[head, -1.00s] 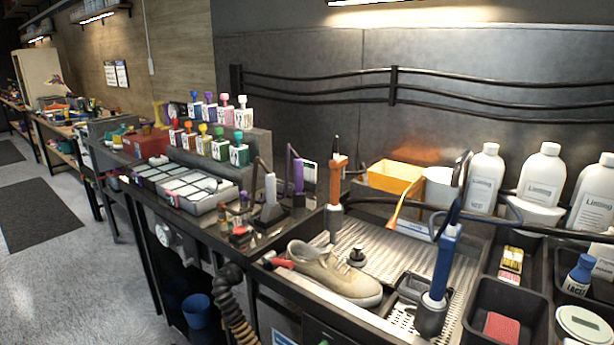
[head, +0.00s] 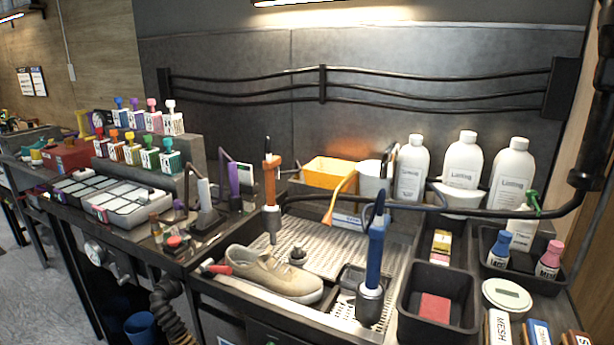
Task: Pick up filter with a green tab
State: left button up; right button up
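Several small labelled blocks with coloured tabs stand in two rows on a stepped grey rack (head: 195,155) at the left of the head view. In the front row, one block has a green tab (head: 148,152). The block at that row's right end has a darker green or teal tab (head: 169,159). I cannot tell from their small labels which is the filter. Both stand upright, with nothing holding them. Neither of my grippers is in view.
A grey tray with white-lidded compartments (head: 125,203) lies before the rack. A beige sneaker (head: 272,275) lies in the sink, near an upright orange-handled tool (head: 270,195) and blue-handled tool (head: 375,260). White bottles (head: 461,165) and dark bins (head: 440,280) are at right.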

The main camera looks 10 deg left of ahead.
aim_at(244, 171)
jog(key=i+j+z, duration=0.1)
jog(key=j+z, duration=0.6)
jog(key=z, duration=0.15)
jog(key=j+z, duration=0.4)
jog(key=k+j+z, duration=0.1)
jog(key=j+z, duration=0.3)
